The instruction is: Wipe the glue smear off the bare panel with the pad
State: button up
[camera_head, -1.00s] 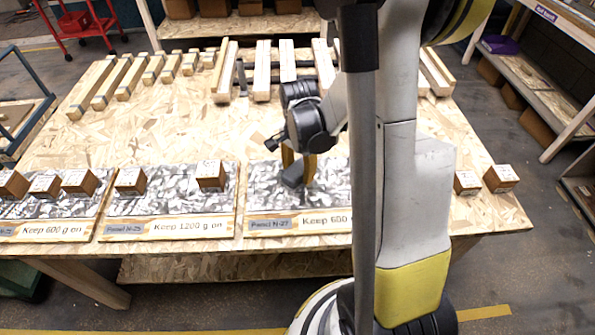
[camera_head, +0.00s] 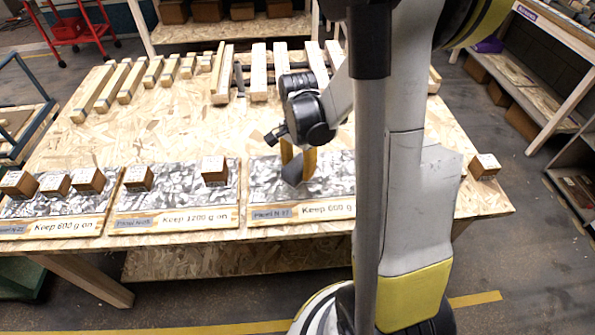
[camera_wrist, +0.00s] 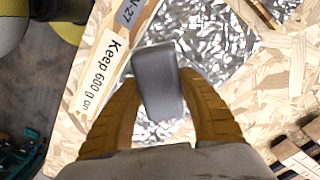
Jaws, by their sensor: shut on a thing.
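My gripper (camera_head: 300,165) is shut on a dark grey pad (camera_wrist: 157,82), which sits between its two orange-brown fingers. In the head view the pad (camera_head: 291,172) is over the panel marked N-27 (camera_head: 262,182), a crinkled silver sheet with a "Keep 600 g on" strip along its front. In the wrist view the pad covers part of the silver surface (camera_wrist: 215,45). I cannot tell whether the pad touches it. No glue smear can be made out. My arm hides the panel's right part in the head view.
Two neighbouring panels on the left, one marked "Keep 1200 g on" (camera_head: 190,200) and one "Keep 600 g on" (camera_head: 75,208), carry small brown boxes (camera_head: 214,170). Wooden bars (camera_head: 258,72) lie along the table's back. The chipboard between (camera_head: 190,125) is mostly clear.

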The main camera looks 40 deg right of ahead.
aim_at(298, 163)
jog(key=shift+r+p, duration=1.15)
jog(key=shift+r, duration=0.7)
